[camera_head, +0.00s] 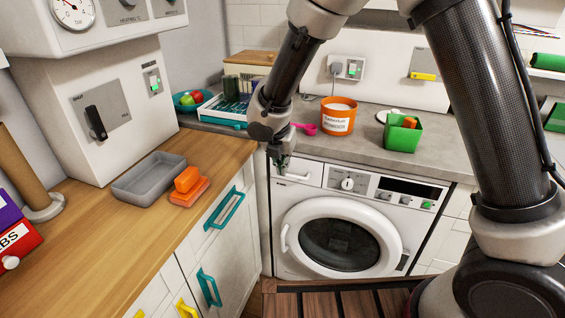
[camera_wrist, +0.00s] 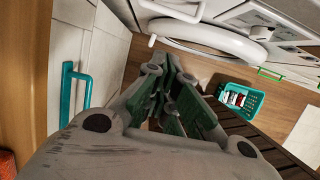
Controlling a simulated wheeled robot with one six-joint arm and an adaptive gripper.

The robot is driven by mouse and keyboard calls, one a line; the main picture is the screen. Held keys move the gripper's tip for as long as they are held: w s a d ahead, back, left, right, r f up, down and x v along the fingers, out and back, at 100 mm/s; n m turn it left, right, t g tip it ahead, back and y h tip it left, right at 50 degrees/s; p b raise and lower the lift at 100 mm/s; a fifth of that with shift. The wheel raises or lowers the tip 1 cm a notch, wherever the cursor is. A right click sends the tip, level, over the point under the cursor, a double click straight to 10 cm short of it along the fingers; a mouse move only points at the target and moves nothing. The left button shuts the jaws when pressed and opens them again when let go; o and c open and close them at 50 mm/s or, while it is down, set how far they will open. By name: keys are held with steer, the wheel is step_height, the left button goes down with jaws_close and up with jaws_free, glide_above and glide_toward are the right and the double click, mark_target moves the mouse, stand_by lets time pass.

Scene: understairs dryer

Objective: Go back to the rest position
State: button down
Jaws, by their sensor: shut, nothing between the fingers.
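My gripper (camera_head: 281,160) hangs pointing down in front of the white dryer (camera_head: 425,213), close to its detergent drawer at the upper left. In the wrist view my gripper (camera_wrist: 170,95) is shut with nothing between its fingers. The dryer's round door (camera_head: 340,238) is closed. My arm reaches across the upper part of the head view and hides some of the counter behind it.
The grey worktop holds an orange tub (camera_head: 338,116) and a green bin (camera_head: 403,133). A teal basket (camera_wrist: 236,98) stands on the floor.

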steer(key=s+d+r+m, duration=0.7)
steer(key=s+d+m, duration=0.1)
steer(key=d+m, duration=0.2)
steer(key=s+d+r+m, duration=0.8)
steer(key=d+m, duration=0.3)
steer(key=d, duration=0.2)
steer(key=s+d+r+m+t+y, duration=0.1)
steer(key=s+d+r+m, duration=0.6)
steer(key=s+d+m, duration=0.2)
steer(key=d+m, duration=0.2)
steer(key=d, duration=0.1)
steer(key=shift+s+r, duration=0.15)
steer(key=shift+r, duration=0.25)
